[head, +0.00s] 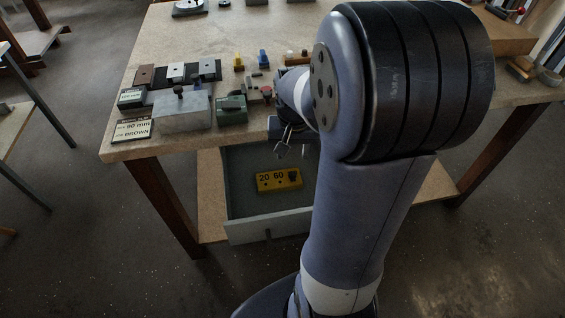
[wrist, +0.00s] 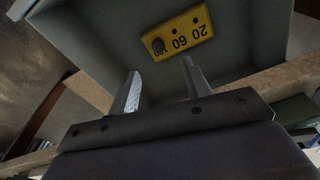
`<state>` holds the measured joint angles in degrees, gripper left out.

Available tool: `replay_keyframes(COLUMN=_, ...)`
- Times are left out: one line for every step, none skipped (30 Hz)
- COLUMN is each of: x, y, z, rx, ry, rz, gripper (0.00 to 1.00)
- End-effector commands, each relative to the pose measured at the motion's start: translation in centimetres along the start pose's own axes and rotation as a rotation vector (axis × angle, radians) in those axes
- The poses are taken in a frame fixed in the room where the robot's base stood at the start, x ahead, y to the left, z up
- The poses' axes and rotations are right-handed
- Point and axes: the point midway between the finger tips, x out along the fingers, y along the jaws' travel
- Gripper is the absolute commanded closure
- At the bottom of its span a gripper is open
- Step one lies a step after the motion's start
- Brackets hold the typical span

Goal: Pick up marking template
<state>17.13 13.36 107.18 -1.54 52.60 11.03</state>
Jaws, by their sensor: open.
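The marking template is a yellow block (head: 279,180) with the numbers 20 and 60 and a dark knob at one end. It lies inside an open grey drawer (head: 268,225) under the bench. In the wrist view the yellow template (wrist: 178,38) lies beyond my fingertips, and a partly hidden 100 shows beside its dark knob. My gripper (head: 291,147) is above the drawer, near the bench's front edge. In the wrist view my gripper (wrist: 160,82) is open and empty, its two fingers apart and pointing toward the drawer. The fingers do not appear to touch the template.
The bench top (head: 250,30) holds a grey metal block (head: 183,110), a green box (head: 231,110) and several small tools near its front edge. A sign (head: 132,130) reads 90 mm and BROWN. The drawer walls surround the template, with bare drawer floor around it.

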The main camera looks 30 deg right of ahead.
Motion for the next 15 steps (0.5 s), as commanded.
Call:
replay_keyframes(x=0.4, y=0.0, z=0.1, rx=0.0, ry=-0.002, rz=0.0, gripper=0.54)
replay_keyframes(x=0.8, y=0.0, z=0.1, rx=0.0, ry=-0.003, rz=0.0, gripper=0.54)
replay_keyframes(x=1.4, y=0.0, z=0.1, rx=0.0, ry=-0.005, rz=0.001, gripper=0.54)
replay_keyframes(x=1.9, y=0.0, z=0.1, rx=0.0, ry=-0.005, rz=0.001, gripper=0.54)
replay_keyframes(x=2.4, y=0.0, z=0.1, rx=0.0, ry=-0.005, rz=0.001, gripper=0.54)
replay_keyframes(x=3.1, y=0.0, z=0.1, rx=0.0, ry=-0.006, rz=0.001, gripper=0.54)
replay_keyframes(x=3.6, y=0.0, z=0.1, rx=0.0, ry=-0.005, rz=0.001, gripper=0.54)
replay_keyframes(x=4.0, y=0.0, z=0.1, rx=0.0, ry=-0.006, rz=0.001, gripper=0.54)
replay_keyframes(x=4.6, y=0.0, z=0.1, rx=0.0, ry=-0.005, rz=0.001, gripper=0.54)
replay_keyframes(x=4.9, y=0.1, z=0.1, rx=0.0, ry=-0.005, rz=0.001, gripper=0.54)
replay_keyframes(x=5.1, y=0.0, z=0.0, rx=0.0, ry=-0.004, rz=0.001, gripper=0.54)
replay_keyframes(x=5.4, y=0.0, z=0.0, rx=0.0, ry=-0.003, rz=0.001, gripper=0.54)
replay_keyframes(x=5.5, y=0.1, z=0.0, rx=0.0, ry=-0.003, rz=0.001, gripper=0.54)
replay_keyframes(x=5.7, y=0.1, z=0.0, rx=0.0, ry=-0.003, rz=0.001, gripper=0.54)
replay_keyframes(x=5.9, y=0.1, z=0.0, rx=0.0, ry=-0.003, rz=0.001, gripper=0.54)
